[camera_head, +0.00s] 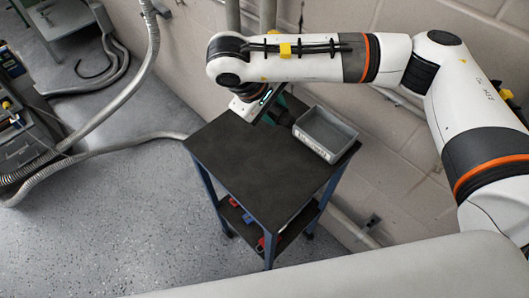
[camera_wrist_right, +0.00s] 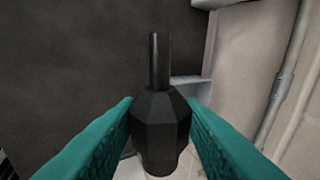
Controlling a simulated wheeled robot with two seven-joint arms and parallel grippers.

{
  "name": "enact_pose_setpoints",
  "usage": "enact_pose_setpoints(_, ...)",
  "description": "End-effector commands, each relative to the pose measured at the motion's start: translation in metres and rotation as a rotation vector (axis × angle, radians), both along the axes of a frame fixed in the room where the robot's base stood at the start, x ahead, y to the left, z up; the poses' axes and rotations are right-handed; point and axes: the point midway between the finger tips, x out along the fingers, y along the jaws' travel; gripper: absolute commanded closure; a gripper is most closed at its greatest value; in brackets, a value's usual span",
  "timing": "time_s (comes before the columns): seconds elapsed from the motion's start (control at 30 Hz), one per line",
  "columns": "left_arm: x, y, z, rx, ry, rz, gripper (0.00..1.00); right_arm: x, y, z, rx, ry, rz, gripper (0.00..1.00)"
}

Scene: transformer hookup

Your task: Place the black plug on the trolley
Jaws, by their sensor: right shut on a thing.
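The black plug (camera_wrist_right: 160,128) is a dark faceted body with a thin dark rod pointing up in the right wrist view. My right gripper (camera_wrist_right: 160,103) is shut on it, with one teal finger on each side. In the head view my right gripper (camera_head: 273,110) is at the far edge of the trolley (camera_head: 252,165), beside the grey bin; the plug cannot be made out there. The trolley has a dark flat top and blue legs. I cannot tell whether the plug touches the top. My left gripper is not in view.
A grey open bin (camera_head: 326,134) stands on the trolley's back right corner. Red and blue items (camera_head: 248,217) lie on the lower shelf. The front and middle of the top are clear. A block wall (camera_head: 400,140) is close behind; grey hoses (camera_head: 125,140) run at left.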

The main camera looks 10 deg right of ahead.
Motion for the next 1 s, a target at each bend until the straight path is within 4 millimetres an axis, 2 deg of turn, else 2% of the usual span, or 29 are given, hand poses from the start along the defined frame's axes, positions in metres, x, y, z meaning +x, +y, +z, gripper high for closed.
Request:
enact_pose_setpoints(0.03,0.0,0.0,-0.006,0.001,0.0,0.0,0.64,0.004,0.003,-0.004,0.001,0.007,0.018,0.95)
enact_pose_setpoints(0.17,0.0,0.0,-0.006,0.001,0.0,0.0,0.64,0.01,0.005,-0.009,-0.007,0.017,0.046,0.95)
enact_pose_setpoints(0.4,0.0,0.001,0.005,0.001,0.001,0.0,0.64,0.01,0.005,-0.05,-0.009,0.021,0.051,0.95)
enact_pose_setpoints(0.67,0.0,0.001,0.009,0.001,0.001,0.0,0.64,0.01,0.005,-0.073,-0.008,0.019,0.05,0.95)
enact_pose_setpoints(0.83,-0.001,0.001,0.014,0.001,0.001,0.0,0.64,0.01,0.005,-0.097,-0.008,0.019,0.05,0.95)
enact_pose_setpoints(1.0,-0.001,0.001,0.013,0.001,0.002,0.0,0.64,0.01,0.005,-0.103,-0.009,0.017,0.051,0.95)
